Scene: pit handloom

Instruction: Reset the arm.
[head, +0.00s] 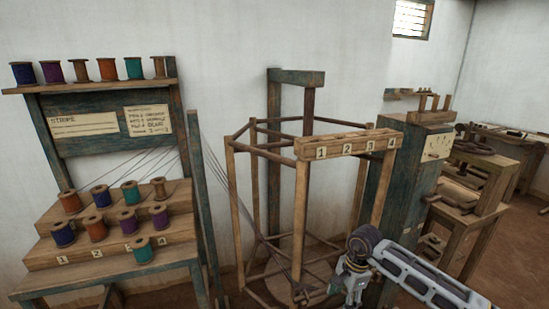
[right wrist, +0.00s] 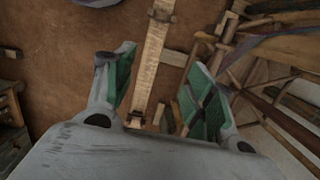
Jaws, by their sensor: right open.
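My right arm (head: 425,278) comes in from the lower right of the head view, bends at a joint in front of the warping frame's lower right part, and runs down past the bottom edge. The gripper's fingertips are not clear there. In the right wrist view my right gripper (right wrist: 160,62) is open, its two green-padded fingers spread apart with nothing held. A pale wooden bar (right wrist: 151,55) shows beyond the gap between the fingers, apart from the pads as far as I can tell. My left gripper is not in view.
A warping frame (head: 301,215) with a numbered rail (head: 347,144) stands near my right arm. A stepped spool rack (head: 110,245) with several thread spools is at left, threads running from it towards the frame. A blue-green cabinet (head: 405,185) and workbench (head: 470,210) are at right.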

